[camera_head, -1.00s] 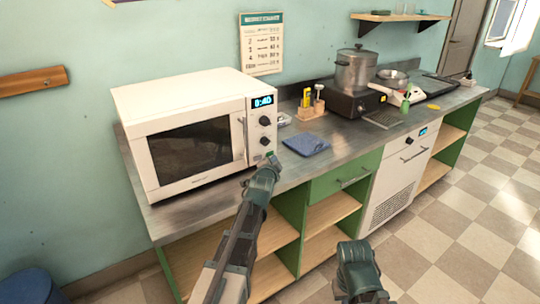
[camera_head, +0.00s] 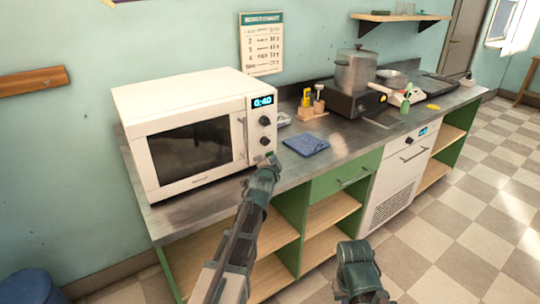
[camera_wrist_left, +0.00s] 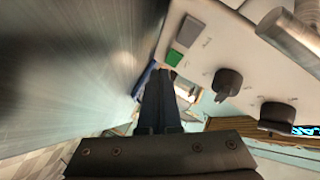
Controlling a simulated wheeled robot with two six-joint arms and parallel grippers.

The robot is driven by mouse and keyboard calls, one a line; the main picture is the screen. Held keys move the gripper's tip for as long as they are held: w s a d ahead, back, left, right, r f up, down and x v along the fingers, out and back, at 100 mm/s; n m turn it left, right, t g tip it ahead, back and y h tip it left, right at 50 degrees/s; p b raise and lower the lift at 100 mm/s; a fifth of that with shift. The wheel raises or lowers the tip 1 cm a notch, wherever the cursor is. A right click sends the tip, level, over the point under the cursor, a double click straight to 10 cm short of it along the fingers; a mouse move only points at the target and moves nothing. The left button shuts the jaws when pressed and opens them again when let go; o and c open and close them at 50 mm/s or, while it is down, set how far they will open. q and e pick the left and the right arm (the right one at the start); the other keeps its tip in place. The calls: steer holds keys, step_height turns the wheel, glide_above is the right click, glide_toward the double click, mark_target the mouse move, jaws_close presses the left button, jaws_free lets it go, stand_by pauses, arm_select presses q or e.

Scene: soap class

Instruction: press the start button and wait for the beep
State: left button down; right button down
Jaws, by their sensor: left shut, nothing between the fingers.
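The white microwave (camera_head: 185,90) stands on the counter with its door shut and a lit blue display (camera_head: 262,102) that seems to read 0:40. In the left wrist view its panel carries a green button (camera_wrist_left: 174,57), a grey button (camera_wrist_left: 190,31) and two dark knobs (camera_wrist_left: 228,83). My left gripper (camera_head: 271,160) is shut and empty at the panel's lower end. In the wrist view its fingertips (camera_wrist_left: 163,72) are right beside the green button; I cannot tell whether they touch it. My right gripper (camera_head: 354,258) is low at the front, its fingers not clear.
The microwave's door handle (camera_wrist_left: 285,40) shows close by in the wrist view.

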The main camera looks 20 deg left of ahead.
arm_select(q)
steer(key=shift+w+a, duration=0.15)
steer(key=shift+w+a, duration=0.15)
steer(key=shift+a, duration=0.05)
